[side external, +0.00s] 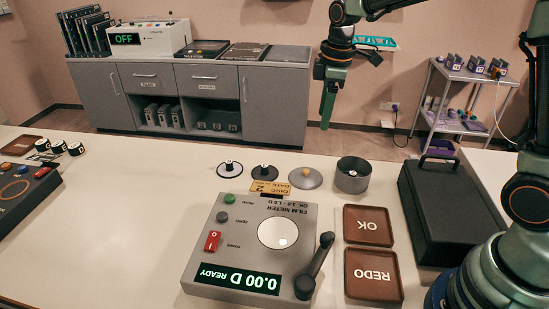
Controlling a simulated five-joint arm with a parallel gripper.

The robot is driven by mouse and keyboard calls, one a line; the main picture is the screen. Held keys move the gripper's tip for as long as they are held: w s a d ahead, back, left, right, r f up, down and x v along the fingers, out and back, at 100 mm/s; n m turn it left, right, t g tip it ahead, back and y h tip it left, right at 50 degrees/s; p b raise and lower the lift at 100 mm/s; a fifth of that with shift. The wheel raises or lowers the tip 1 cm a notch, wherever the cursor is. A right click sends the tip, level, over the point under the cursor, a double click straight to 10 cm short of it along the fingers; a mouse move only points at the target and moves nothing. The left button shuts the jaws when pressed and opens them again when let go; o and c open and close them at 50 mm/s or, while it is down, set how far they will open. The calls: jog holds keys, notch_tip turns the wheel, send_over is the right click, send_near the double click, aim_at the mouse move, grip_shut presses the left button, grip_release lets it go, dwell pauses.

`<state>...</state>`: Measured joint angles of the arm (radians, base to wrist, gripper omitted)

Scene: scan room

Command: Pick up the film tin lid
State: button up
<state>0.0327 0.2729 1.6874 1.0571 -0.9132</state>
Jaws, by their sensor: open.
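My gripper (326,120) hangs pointing down above and beyond the lid in the side view, clear of the table things. It is open and seen nearly edge-on, so the gap between its fingers is hard to make out. Nothing shows between its fingers.
The film meter (208,262) stands in front, its lever (316,262) at right. Brown OK (368,240) and REDO (372,294) trays and a black case (450,205) are at right. Table left of the meter is bare.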

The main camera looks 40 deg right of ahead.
aim_at(308, 170)
jog(key=w+f+n, duration=0.1)
jog(key=f, duration=0.5)
jog(key=w+f+n+g, duration=0.1)
jog(key=w+f, duration=0.1)
jog(key=f, duration=0.4)
jog(key=w+f+n, duration=0.1)
jog(key=f, duration=0.5)
jog(key=shift+w+d+f+n, duration=0.2)
jog(key=shift+d+f+n, duration=0.1)
jog(key=shift+f, duration=0.1)
grip_shut()
